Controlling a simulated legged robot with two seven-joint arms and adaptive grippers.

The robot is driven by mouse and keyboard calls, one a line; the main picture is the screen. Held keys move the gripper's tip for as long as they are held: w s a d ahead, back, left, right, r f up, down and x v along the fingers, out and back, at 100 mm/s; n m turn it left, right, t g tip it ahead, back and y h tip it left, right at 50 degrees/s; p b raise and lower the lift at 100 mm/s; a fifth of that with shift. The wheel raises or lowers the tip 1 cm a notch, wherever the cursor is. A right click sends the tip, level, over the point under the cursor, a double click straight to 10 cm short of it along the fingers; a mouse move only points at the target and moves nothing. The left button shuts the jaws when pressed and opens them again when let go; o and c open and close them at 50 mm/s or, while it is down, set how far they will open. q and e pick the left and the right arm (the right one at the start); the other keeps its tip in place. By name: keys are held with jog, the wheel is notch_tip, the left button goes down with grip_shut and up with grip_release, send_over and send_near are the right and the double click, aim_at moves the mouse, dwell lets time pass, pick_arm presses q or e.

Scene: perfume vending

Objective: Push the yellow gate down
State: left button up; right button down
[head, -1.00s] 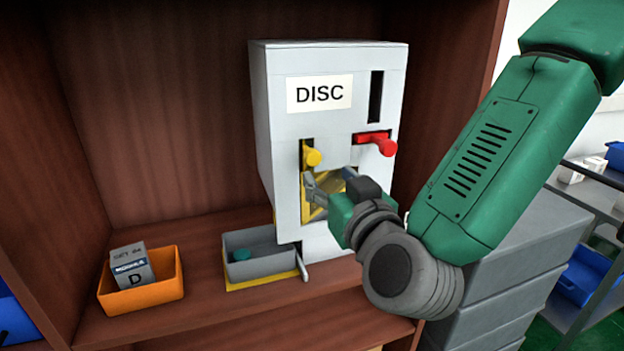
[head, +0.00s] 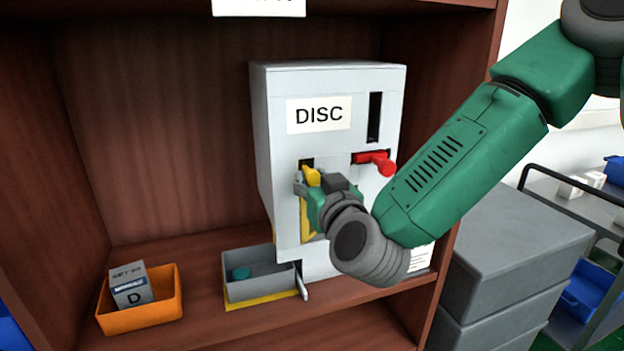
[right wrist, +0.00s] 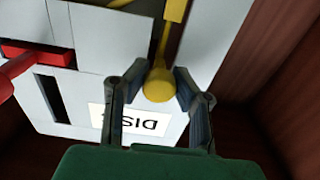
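The grey DISC machine (head: 285,90) stands on the wooden shelf. A yellow knob (head: 312,177) sticks out of a slot in its front, above a yellow panel (head: 306,220) partly hidden by my gripper. My right gripper (head: 307,187) is at the yellow knob, its fingers pointing at the machine front. In the right wrist view, its two fingers (right wrist: 160,80) are apart, with the round yellow knob (right wrist: 158,86) between the tips. I see no clear contact. My left gripper is not in view.
A red lever (head: 380,162) sticks out to the right of the yellow knob. A grey tray (head: 262,288) with a teal disc sits below. An orange bin (head: 140,316) holding a box marked D is at left. Grey crates (head: 510,240) stand at right.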

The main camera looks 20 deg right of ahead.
notch_tip(320, 180, down, 7)
jog(key=b, duration=0.4)
jog(key=shift+f, duration=0.1)
jog(key=shift+s, duration=0.1)
jog(key=c, duration=1.3)
grip_release()
send_near(304, 203)
jog(key=shift+s+d, duration=0.1)
jog(key=shift+s, duration=1)
